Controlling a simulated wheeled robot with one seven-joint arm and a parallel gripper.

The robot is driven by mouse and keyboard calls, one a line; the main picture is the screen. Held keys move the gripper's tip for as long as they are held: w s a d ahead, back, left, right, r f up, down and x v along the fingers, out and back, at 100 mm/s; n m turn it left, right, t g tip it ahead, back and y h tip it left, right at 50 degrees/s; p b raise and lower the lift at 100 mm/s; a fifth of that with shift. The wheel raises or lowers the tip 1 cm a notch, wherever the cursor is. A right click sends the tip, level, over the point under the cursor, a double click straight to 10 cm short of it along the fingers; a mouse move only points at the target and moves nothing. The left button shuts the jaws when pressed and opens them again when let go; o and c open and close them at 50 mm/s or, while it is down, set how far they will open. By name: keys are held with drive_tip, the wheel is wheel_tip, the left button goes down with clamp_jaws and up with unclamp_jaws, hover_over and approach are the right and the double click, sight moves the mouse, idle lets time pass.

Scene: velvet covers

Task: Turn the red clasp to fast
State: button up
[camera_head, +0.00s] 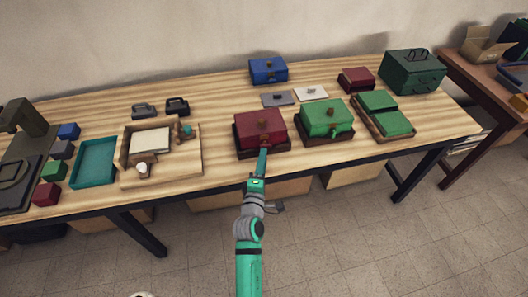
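A red box (246,122) with a brown knob on its lid (263,124) sits on a dark wooden base (242,153) near the table's front edge. My gripper (263,154) reaches up from below to the front face of the red box, right of its middle. The red clasp cannot be made out; the gripper covers that part of the box's front. The gripper is too small and seen too much from behind to tell whether its fingers are open or shut, or whether they touch anything.
A green box (318,112) on a similar base stands close on the right. Beyond lie a grey plate (277,99), a white plate (311,93) and a blue box (268,72). A wooden tray (190,168) stands left, with bare table (218,130) between.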

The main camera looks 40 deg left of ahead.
sight(265, 146)
drive_tip(key=shift+x, duration=1.85)
clamp_jaws()
